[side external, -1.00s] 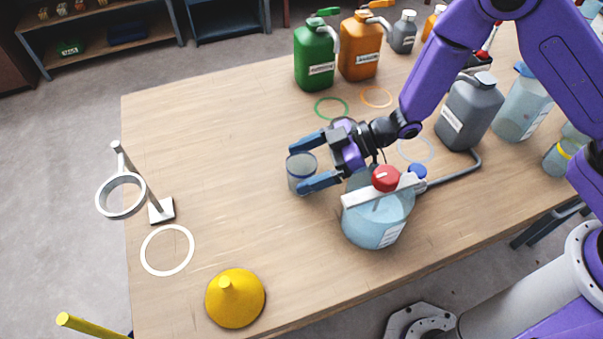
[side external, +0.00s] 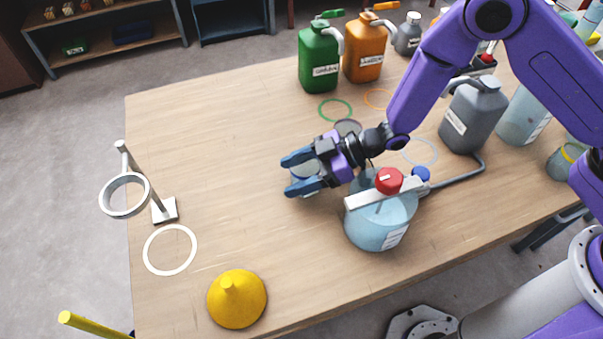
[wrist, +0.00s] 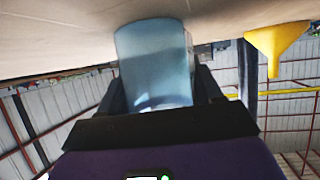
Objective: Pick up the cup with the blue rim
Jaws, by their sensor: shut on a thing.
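The cup (wrist: 155,62) is a translucent pale blue cylinder in the wrist view, held between the two dark fingers of my gripper (wrist: 160,95). In the side view my gripper (side external: 303,172) is low over the middle of the table, with its blue fingers on either side of the cup (side external: 304,169). The fingers hide part of the cup, and its rim colour is hard to make out. I cannot tell whether its base touches the table.
A large light-blue vessel (side external: 378,222) with a red knob stands close by my gripper. Green (side external: 319,58) and orange (side external: 364,48) jugs stand behind. A yellow funnel (side external: 237,300) and a ring stand (side external: 163,211) are at left. The table's left part is mostly clear.

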